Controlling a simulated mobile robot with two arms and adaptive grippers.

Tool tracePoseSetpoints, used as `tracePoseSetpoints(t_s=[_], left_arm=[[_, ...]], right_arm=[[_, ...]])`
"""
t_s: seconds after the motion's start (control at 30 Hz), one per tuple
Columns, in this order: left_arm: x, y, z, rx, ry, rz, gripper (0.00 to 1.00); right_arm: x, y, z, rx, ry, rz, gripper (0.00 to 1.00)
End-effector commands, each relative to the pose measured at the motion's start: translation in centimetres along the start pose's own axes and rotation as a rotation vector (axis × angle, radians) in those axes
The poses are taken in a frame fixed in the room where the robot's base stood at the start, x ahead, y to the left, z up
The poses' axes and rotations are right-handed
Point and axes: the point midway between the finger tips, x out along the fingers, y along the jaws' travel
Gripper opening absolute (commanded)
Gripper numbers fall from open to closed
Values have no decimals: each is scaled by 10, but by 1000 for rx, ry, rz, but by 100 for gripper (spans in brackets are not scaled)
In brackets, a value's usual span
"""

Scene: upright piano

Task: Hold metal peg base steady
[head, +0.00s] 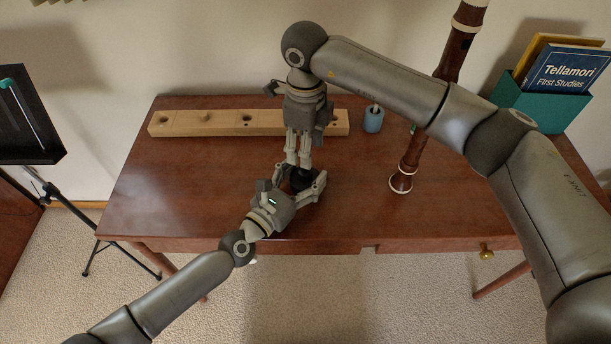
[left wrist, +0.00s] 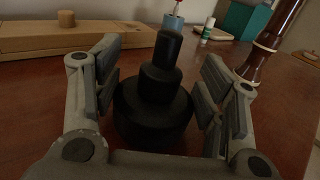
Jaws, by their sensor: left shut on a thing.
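A black metal peg base (head: 300,181) stands upright on the brown table near its front middle. In the left wrist view the peg base (left wrist: 152,112) shows as a wide round foot with narrower steps up to a peg. My left gripper (head: 304,178) reaches in from the front left and is shut on the base, one finger on each side. My right gripper (head: 298,162) points straight down just above the base, its fingers close together. Whether it holds anything is hidden, and it does not show in the left wrist view.
A long wooden block (head: 220,123) with holes lies along the back of the table (head: 160,190). A blue cup (head: 373,121) stands at its right end. A dark woodwind instrument (head: 411,160) stands upright at right. A teal box (head: 540,103) holds books at far right. The table's left front is clear.

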Motion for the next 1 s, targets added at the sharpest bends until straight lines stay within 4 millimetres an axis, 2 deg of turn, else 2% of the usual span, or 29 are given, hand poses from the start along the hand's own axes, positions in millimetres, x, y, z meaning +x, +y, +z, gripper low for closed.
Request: tracePoseSetpoints(t_s=[0.5,0.7,0.93,1.0], left_arm=[[0,0,0,0,0,0,0],[0,0,0,0,0,0,0],[0,0,0,0,0,0,0],[0,0,0,0,0,0,0]], right_arm=[[69,1,0,1,2,3,48],[78,0,0,1,0,0,48],[79,0,0,1,1,0,48],[78,0,0,1,1,0,40]])
